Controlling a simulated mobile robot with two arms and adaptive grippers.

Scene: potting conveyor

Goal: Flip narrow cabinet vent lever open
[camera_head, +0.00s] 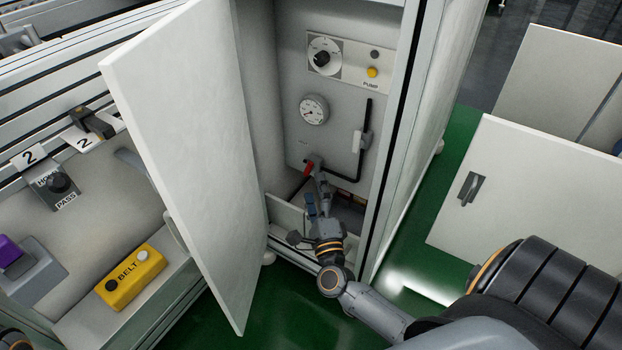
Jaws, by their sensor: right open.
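The narrow cabinet (255,75) stands open in the middle of the view, its white door (185,150) swung out to the left. Inside, a small red lever (308,168) sits low on the back panel, below a round gauge (314,110). My right gripper (318,186) reaches into the cabinet from below, open, with its fingertips right at the red lever. I cannot tell whether they touch it, and the gripper partly hides the area below the lever. My left gripper is not in view.
A black L-shaped bar (366,125) with a pale handle is right of the gauge. A pump panel (348,62) with a knob is above. The cabinet's right frame and the open door flank my arm. A yellow belt box (131,277) is at left; green floor at right.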

